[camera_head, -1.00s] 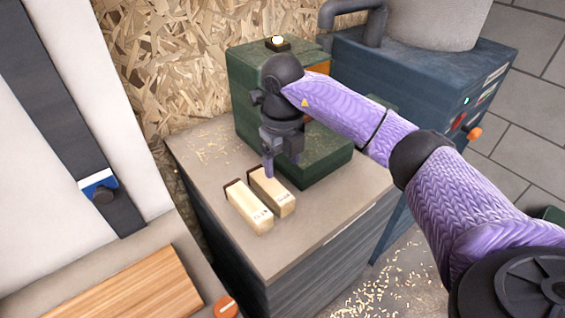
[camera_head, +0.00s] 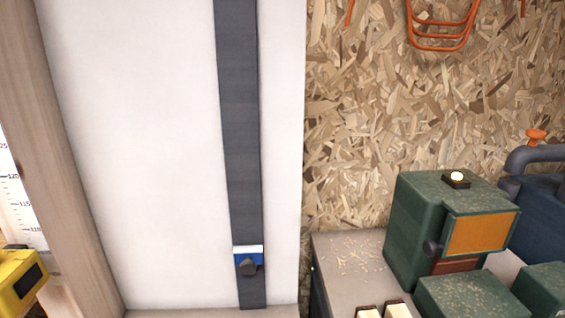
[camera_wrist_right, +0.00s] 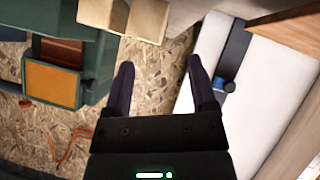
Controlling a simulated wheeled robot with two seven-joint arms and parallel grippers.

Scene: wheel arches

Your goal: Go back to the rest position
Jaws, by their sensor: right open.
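My right gripper (camera_wrist_right: 160,85) shows in the right wrist view with its two dark fingers spread apart and nothing between them. Beyond the fingers is the chipboard wall (camera_wrist_right: 145,95). My right arm and gripper are out of the head view, and my left gripper is in neither view. Two pale wooden blocks with dark ends (camera_head: 399,309) lie on the cabinet top at the bottom edge of the head view, partly cut off. The blocks also show at the top of the right wrist view (camera_wrist_right: 148,20), apart from the gripper.
A green machine with an orange panel (camera_head: 420,225) stands on the grey cabinet top (camera_head: 345,262). A white panel with a dark strip (camera_head: 238,150) and blue clamp (camera_head: 248,260) is left. A yellow tool (camera_head: 18,280) is at the left edge. Orange tubing (camera_head: 440,35) hangs on the wall.

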